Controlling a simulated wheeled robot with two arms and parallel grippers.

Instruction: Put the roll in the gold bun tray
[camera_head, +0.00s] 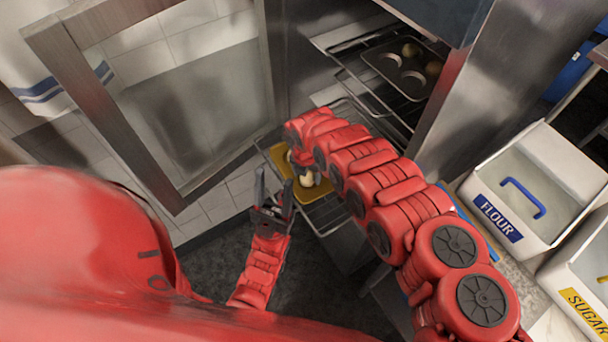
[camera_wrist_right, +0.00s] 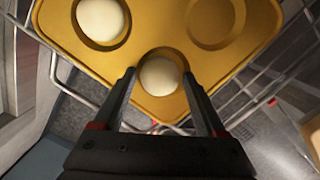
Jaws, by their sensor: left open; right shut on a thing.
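The gold bun tray (camera_wrist_right: 250,58) fills the top of the right wrist view; part of it also shows in the head view (camera_head: 283,157) on a pulled-out oven rack. A pale roll (camera_wrist_right: 160,74) is between the fingers of my right gripper (camera_wrist_right: 159,78), which is shut on it. The roll is at the round cup by the tray's near corner; I cannot tell whether it touches the cup's bottom. Another pale roll (camera_wrist_right: 101,20) sits in the upper-left cup. The upper-right cup (camera_wrist_right: 213,20) is empty. My left gripper (camera_head: 273,192) is open and empty, left of the tray.
A dark muffin tin (camera_head: 395,78) with a few items sits on a higher oven rack. The open glass oven door (camera_head: 190,110) stands at left. A flour bin (camera_head: 525,185) and a sugar bin (camera_head: 588,270) are at right.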

